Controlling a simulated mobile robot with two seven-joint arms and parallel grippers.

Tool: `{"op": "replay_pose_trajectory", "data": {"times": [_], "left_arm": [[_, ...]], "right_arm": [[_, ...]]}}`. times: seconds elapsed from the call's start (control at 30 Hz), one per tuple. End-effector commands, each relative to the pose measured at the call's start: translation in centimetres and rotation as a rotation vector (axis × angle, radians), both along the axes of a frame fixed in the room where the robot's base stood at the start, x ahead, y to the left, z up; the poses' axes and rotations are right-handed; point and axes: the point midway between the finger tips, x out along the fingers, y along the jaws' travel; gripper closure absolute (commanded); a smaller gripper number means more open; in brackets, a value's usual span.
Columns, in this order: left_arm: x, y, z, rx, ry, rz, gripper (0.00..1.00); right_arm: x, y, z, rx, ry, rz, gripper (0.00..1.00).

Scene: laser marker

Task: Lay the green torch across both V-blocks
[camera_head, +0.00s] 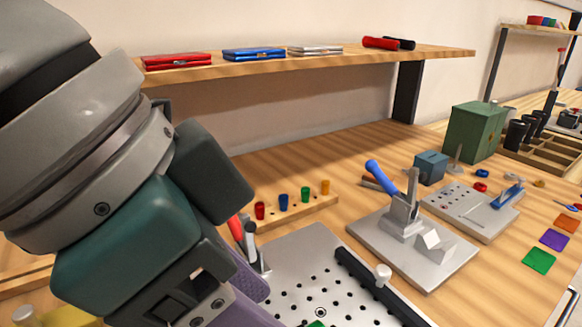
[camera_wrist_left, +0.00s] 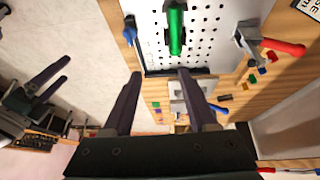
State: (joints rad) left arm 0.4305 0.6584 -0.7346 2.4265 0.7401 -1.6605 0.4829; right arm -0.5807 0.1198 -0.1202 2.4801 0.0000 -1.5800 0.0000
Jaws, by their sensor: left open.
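The green torch (camera_wrist_left: 175,30) shows at the top of the left wrist view, lengthwise over the white perforated plate (camera_wrist_left: 205,45). In the head view only a bit of green shows at the bottom edge. My left gripper (camera_wrist_left: 160,73) is open and empty, its purple fingers spread and apart from the torch. My right gripper (camera_wrist_left: 68,68) shows at the left of the left wrist view, its two fingers apart with nothing visible between them. I cannot clearly make out the two V-blocks or whether the torch touches them.
A black bar (camera_head: 365,276) runs along the perforated plate's edge. A red-handled clamp (camera_wrist_left: 275,46) stands beside the plate. A blue-levered fixture (camera_head: 400,215), a green box (camera_head: 474,131) and a peg rack (camera_head: 290,213) stand behind. A shelf (camera_head: 300,61) hangs above.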

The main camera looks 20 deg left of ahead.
Motion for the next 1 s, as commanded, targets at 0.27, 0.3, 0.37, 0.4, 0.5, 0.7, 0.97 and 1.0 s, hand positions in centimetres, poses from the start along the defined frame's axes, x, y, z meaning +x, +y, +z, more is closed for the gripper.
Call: {"op": "replay_pose_trajectory", "data": {"times": [0.27, 0.3, 0.37, 0.4, 0.5, 0.7, 0.97, 1.0], "left_arm": [[-2.3, 1.9, -5.2, -0.078, -0.004, 0.278, 0.42], [-3.1, 3.1, -6.3, -0.052, 0.01, 0.327, 0.42], [-4.5, 5.0, -7.7, -0.005, 0.034, 0.391, 0.42], [-5.4, 6.2, -8.5, 0.03, 0.05, 0.427, 0.42], [-7.5, 8.5, -9.8, 0.1, 0.087, 0.486, 0.42], [-8.8, 9.9, -10.5, 0.149, 0.109, 0.516, 0.42], [-8.8, 9.8, -10.5, 0.146, 0.108, 0.514, 0.42], [-8.8, 9.8, -10.5, 0.146, 0.108, 0.514, 0.42]], "right_arm": [[0.0, 0.0, 0.0, -0.001, 0.0, 0.001, 0.0], [0.0, 0.0, 0.0, -0.001, 0.0, 0.001, 0.0], [0.0, 0.0, 0.0, -0.001, 0.0, 0.001, 0.0], [0.0, 0.0, 0.0, -0.001, 0.0, 0.001, 0.0], [0.0, 0.0, 0.0, -0.001, 0.0, 0.001, 0.0], [0.0, 0.0, 0.0, -0.001, 0.0, 0.001, 0.0], [0.0, 0.0, 0.0, -0.001, 0.0, 0.001, 0.0], [0.0, 0.0, 0.0, -0.001, 0.0, 0.001, 0.0]]}}
